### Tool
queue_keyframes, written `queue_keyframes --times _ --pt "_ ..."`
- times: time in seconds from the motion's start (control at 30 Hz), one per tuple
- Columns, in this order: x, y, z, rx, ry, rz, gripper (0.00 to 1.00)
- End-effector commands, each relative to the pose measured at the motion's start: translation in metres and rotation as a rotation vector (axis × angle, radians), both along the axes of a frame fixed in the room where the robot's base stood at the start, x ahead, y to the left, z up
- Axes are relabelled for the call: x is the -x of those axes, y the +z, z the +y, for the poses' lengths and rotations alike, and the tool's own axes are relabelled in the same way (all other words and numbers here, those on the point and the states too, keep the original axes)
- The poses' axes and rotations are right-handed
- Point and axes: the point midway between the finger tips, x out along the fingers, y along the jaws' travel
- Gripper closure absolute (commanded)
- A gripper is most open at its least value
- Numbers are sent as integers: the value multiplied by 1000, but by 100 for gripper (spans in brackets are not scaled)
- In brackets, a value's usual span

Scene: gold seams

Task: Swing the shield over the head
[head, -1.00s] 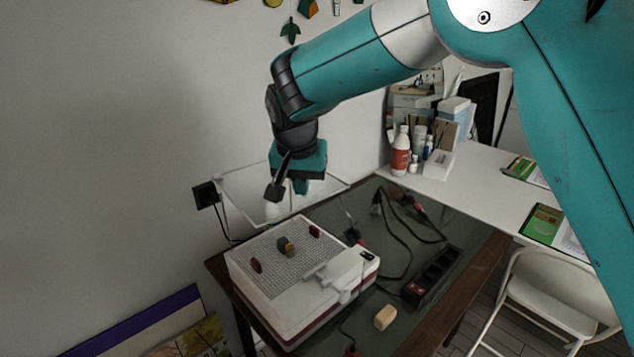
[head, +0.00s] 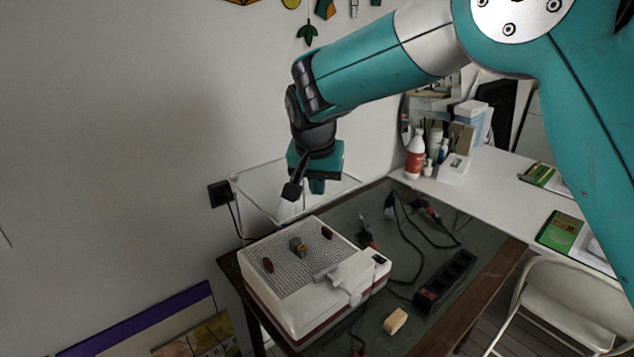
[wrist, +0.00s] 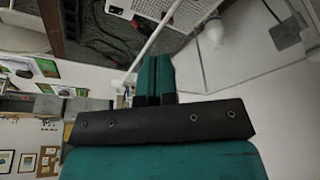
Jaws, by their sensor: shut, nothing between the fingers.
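A clear flat pane with pale edges, which looks like the shield (head: 258,188), stands tilted up behind the white grid-topped machine (head: 345,278). A small grey and gold piece, which looks like the head (head: 298,246), stands in the middle of the grid. The pane is not over it. My gripper (head: 317,187) is shut and empty, pointing down in front of the pane; I cannot tell whether it touches it. In the wrist view my shut fingers (wrist: 155,75) are beside a pale rod-like edge of the pane (wrist: 165,45).
Two small dark red pieces (head: 267,265) stand on the grid. A tan block (head: 395,321), a black power strip (head: 445,280) and cables lie on the table right of the machine. A white bulb-like thing (wrist: 214,32) shows near the pane. Bottles (head: 415,153) stand on the white desk.

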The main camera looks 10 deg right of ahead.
Motion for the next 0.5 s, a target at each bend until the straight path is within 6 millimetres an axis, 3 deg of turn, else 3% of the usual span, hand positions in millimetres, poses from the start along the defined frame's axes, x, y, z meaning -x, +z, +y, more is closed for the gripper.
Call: queue_keyframes --times 0.13,0.3,0.5 --pt "20 8 2 -2 -2 -4 100" --pt "31 49 8 -5 2 -7 100" --pt "43 86 15 -2 8 -5 100"
